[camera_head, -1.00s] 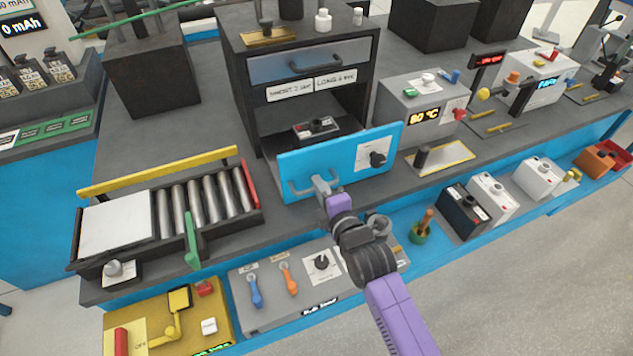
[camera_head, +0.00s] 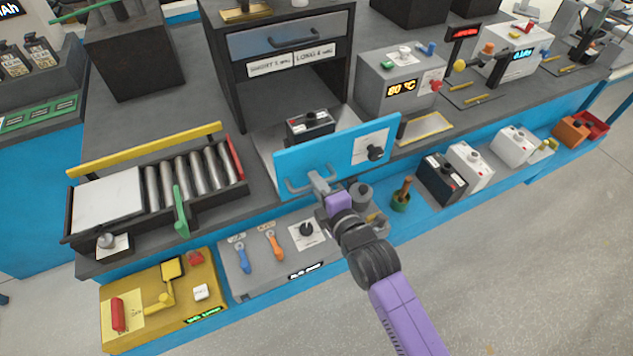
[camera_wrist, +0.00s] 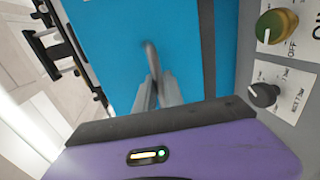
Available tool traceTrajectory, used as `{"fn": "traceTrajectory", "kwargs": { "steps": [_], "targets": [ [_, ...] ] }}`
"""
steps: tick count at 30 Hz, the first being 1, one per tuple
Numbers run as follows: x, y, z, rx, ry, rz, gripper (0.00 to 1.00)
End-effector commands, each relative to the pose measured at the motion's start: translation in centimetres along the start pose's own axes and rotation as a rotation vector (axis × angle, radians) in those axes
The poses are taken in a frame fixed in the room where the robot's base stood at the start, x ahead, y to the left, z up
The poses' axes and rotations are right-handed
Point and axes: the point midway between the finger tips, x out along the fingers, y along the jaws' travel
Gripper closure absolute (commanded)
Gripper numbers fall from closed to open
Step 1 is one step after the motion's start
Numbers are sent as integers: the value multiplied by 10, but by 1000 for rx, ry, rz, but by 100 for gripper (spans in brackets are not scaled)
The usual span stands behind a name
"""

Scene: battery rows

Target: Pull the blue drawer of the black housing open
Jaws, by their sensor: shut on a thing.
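The black housing (camera_head: 226,70) stands at the back middle of the bench in the head view. Its blue drawer (camera_head: 335,150) stands out from the housing front, with a grey tray behind the panel. A black and grey battery (camera_head: 310,124) sits in that tray. My gripper (camera_head: 318,182) is shut on the drawer's grey bar handle (camera_head: 297,187) at the left part of the panel. The wrist view shows the fingers (camera_wrist: 156,90) closed on the handle in front of the blue panel (camera_wrist: 110,40). The fingertips' exact contact is small and partly hidden.
A roller conveyor (camera_head: 70,215) with a yellow rail stands left. A grey heater box (camera_head: 385,85) reading 80 °C is right of the housing. Control panels (camera_head: 240,285) lie in front below, and several batteries (camera_head: 440,178) stand on the lower blue ledge at right.

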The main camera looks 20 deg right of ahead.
Motion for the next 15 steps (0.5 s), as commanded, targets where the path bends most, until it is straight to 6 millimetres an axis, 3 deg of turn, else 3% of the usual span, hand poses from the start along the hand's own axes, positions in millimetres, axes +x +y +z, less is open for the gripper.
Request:
{"fn": "traceTrajectory", "kwargs": {
  "steps": [1,2,4,15],
  "targets": [
    [0,-1,0,0,0,-2,100],
    [0,-1,0,0,0,-2,82],
    [0,-1,0,0,0,-2,68],
    [-2,-1,0,0,0,-1,66]
  ]
}}
